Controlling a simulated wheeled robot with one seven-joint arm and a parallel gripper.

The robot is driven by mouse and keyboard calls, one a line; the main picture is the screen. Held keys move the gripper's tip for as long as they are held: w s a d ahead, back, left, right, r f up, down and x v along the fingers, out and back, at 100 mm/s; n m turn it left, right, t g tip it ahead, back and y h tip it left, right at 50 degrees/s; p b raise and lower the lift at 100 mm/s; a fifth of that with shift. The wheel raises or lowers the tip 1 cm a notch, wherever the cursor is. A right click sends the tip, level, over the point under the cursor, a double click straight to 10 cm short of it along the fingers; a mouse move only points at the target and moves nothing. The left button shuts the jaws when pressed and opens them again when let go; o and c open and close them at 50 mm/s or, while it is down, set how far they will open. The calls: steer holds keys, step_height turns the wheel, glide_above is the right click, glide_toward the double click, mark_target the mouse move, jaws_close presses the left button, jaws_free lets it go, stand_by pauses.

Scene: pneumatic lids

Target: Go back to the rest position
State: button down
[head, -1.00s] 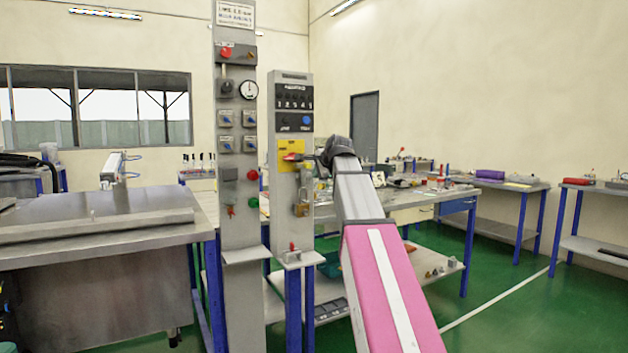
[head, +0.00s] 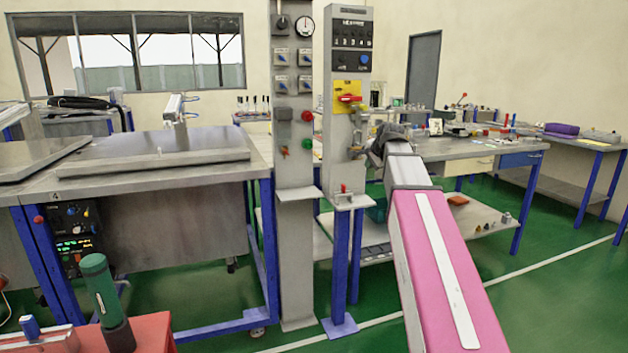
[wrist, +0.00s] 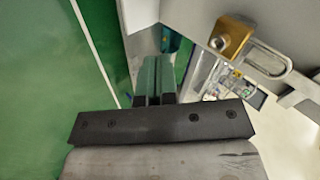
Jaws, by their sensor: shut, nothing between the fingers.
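My gripper (wrist: 157,64) shows in the wrist view as green fingers shut together beyond a dark bar, with nothing between them. In the head view my pink and grey arm reaches up from the lower right, and its dark wrist hides the fingers. The wrist is just right of the narrower control column (head: 347,125), which bears a yellow plate with a red switch (head: 348,98). In the wrist view a brass padlock (wrist: 230,38) with a metal shackle is right of the fingers and apart from them.
A taller control column (head: 294,225) stands left of the narrower one. A steel-topped bench (head: 110,180) is at the left. A workbench with small items (head: 470,150) is behind my arm. A green cylinder (head: 103,290) stands on a red surface at the lower left. Green floor is open at the right.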

steer(key=s+f+n+g, duration=0.2)
steer(key=s+f+n, duration=0.2)
steer(key=s+f, duration=0.4)
steer(key=s+a+f+n+g+h, duration=0.1)
steer(key=s+f+n+g, duration=0.2)
steer(key=s+f, duration=0.6)
steer(key=s+a+f+n+g+h, duration=0.1)
steer(key=s+f+n+g, duration=0.2)
steer(key=s+f, duration=0.6)
step_height(320, 180, down, 17)
steer(key=shift+a+n, duration=0.25)
steer(key=shift+n, duration=0.65)
